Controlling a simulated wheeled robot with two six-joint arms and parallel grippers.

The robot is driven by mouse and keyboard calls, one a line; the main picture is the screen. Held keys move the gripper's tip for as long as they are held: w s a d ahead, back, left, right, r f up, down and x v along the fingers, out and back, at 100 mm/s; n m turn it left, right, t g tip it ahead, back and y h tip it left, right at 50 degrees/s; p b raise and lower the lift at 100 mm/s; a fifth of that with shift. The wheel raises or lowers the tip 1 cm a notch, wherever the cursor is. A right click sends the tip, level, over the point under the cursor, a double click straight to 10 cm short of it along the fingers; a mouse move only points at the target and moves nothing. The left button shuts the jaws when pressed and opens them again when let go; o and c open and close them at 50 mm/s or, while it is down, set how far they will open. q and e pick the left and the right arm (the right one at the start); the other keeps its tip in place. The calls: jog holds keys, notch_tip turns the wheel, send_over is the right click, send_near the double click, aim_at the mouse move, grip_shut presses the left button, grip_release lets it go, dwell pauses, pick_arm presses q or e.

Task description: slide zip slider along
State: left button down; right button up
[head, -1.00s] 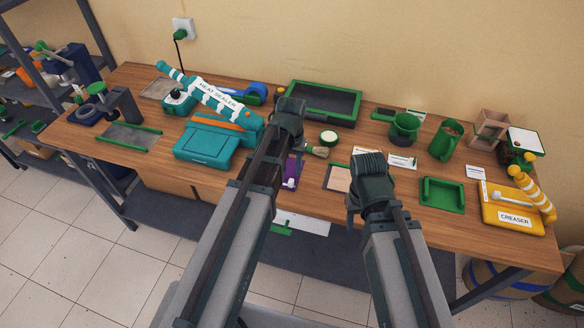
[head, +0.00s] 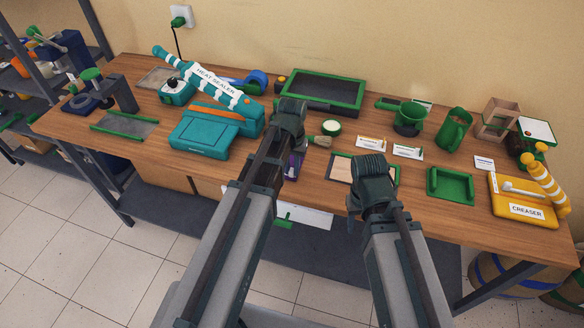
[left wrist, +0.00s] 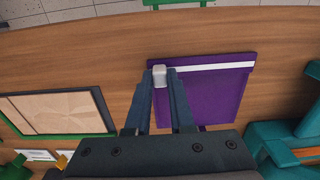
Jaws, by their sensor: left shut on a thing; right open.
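A purple pouch (left wrist: 215,95) lies flat on the wooden table with a white zip strip (left wrist: 215,67) along one edge. A small pale zip slider (left wrist: 160,74) is at the strip's left end in the left wrist view. My left gripper (left wrist: 162,82) is shut on the slider, one finger on each side. In the head view, my left gripper (head: 289,125) is over the pouch (head: 293,163) and hides most of it, including the slider. My right gripper (head: 370,180) is open and empty over the table's front part, its fingertips hard to make out.
A teal heat sealer (head: 203,135) stands left of the pouch. A framed brown sheet (head: 340,168) lies between the grippers. A green tray (head: 450,184) and yellow creaser (head: 520,205) are at the right. A black, green-rimmed tray (head: 325,90) is behind. Bare tabletop surrounds the pouch's strip end.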

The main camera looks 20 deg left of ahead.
pick_arm(q)
jog(key=shift+f, duration=0.1)
jog(key=shift+w+a, duration=0.1)
jog(key=shift+a, duration=5.6)
jog(key=c, duration=0.7)
grip_release()
notch_tip(320, 180, up, 14)
jog(key=p, duration=1.3)
jog(key=shift+p, duration=0.4)
